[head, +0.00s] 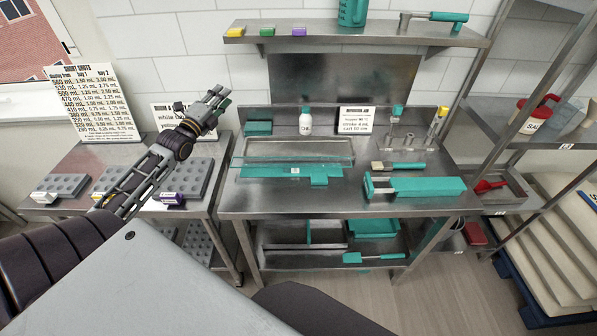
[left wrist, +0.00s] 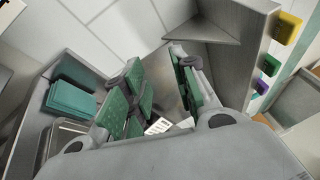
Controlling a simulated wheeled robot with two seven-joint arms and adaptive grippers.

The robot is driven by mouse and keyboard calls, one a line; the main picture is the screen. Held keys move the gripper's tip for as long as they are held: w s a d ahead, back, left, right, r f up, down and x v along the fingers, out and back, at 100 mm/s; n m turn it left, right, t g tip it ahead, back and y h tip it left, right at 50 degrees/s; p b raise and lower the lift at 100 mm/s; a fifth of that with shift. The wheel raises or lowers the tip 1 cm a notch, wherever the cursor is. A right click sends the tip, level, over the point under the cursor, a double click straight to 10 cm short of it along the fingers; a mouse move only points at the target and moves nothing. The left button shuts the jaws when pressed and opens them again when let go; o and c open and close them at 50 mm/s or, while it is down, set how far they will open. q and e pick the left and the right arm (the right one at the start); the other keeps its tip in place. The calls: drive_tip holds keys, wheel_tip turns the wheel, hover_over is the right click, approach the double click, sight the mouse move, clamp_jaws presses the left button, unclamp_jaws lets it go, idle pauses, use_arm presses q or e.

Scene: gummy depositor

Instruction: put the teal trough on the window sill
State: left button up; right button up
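A small teal block-like trough (head: 258,128) stands at the back left of the steel bench. It seems to be the teal box (left wrist: 72,100) left of my fingers in the left wrist view. A longer teal trough-like piece (head: 425,187) lies at the bench's right front; I cannot tell which one the task names. My left gripper (head: 218,103) is open and empty, its teal-padded fingers apart, above and left of the small teal block. The window sill (head: 22,90) is at the far left under the window. My right gripper is not in view.
A side table (head: 80,160) with grey moulds and a tall printed card (head: 95,103) stand between bench and window. A wall shelf (head: 350,36) hangs above the bench.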

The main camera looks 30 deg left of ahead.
use_arm(q)
drive_tip(key=s+d+f+n+g+h, duration=0.1)
drive_tip(key=d+f+g+h, duration=0.1)
drive_tip(key=d+f, duration=0.1)
drive_tip(key=s+d+f+n+g+h, duration=0.1)
drive_tip(key=d+f+n+g+h, duration=0.1)
drive_tip(key=d+f+h, duration=0.1)
drive_tip(key=s+d+f+n+g+h, duration=0.1)
drive_tip(key=d+f+n+g+h, duration=0.1)
drive_tip(key=f, duration=0.4)
drive_tip(key=shift+d+f+g+h, duration=0.1)
drive_tip(key=shift+d+g+h, duration=0.4)
drive_tip(key=shift+d, duration=0.7)
drive_tip(key=s+d+f+g+h, duration=0.2)
drive_tip(key=s+d+g, duration=0.1)
drive_tip(key=s+d, duration=0.1)
drive_tip(key=shift+d+m, duration=0.25)
drive_tip(key=shift+m, duration=0.15)
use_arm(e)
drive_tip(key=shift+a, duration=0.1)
use_arm(q)
drive_tip(key=shift+w, duration=0.15)
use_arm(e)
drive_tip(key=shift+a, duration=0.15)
